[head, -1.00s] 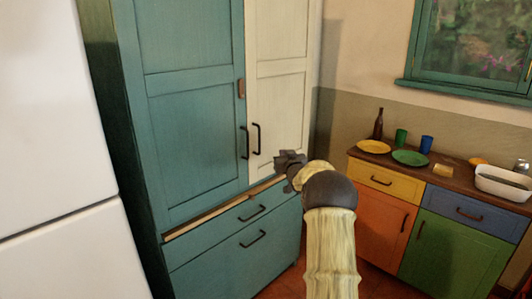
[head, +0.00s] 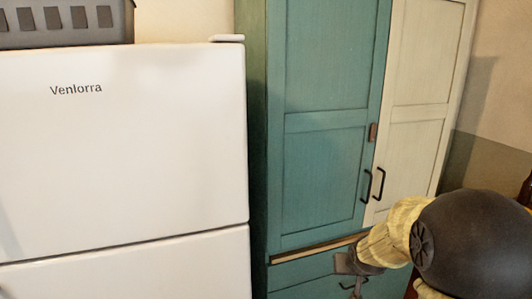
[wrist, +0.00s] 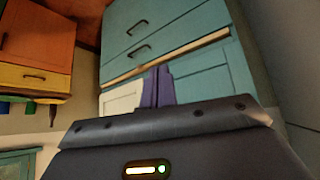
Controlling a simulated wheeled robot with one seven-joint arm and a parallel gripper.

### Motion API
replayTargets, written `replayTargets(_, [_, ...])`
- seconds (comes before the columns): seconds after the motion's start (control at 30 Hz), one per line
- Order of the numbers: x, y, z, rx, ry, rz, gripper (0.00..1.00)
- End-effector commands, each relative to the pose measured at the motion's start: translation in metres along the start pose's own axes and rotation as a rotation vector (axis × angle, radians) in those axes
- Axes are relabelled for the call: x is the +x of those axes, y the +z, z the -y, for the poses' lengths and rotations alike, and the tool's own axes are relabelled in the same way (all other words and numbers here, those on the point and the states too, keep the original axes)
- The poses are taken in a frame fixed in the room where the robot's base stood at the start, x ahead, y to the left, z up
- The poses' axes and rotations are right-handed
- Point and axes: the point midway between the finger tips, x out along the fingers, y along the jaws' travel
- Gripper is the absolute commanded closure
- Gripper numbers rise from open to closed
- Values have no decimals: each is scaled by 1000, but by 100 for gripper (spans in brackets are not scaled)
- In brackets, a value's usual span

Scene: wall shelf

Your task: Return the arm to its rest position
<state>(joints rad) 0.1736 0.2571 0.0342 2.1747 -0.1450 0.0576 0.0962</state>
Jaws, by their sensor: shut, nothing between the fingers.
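My gripper (head: 350,268) shows low in the head view, in front of the lower drawers of a tall cupboard. In the wrist view, its two purple fingers (wrist: 158,88) are together with nothing between them. My arm is bent, with a dark joint and pale yellow links at the lower right of the head view. The cupboard has a teal door (head: 325,150) and a cream door (head: 420,130), both closed. The gripper appears apart from the cupboard, though its exact distance is hard to tell.
A white fridge (head: 120,150) stands left of the cupboard, with a dark slatted basket (head: 65,24) on top. The wrist view is upside down and shows the teal drawers (wrist: 150,30), an orange cabinet door (wrist: 37,40) with a yellow drawer (wrist: 35,80), and a bottle (wrist: 53,115).

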Motion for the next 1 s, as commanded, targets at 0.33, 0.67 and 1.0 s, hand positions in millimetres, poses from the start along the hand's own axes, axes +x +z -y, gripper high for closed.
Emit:
replayTargets(0.33, [-107,151,47,-78,-64,376,100])
replayTargets(0.67, [-117,171,49,-86,-71,422,100])
replayTargets(1.0, [-116,170,49,-86,-71,421,100])
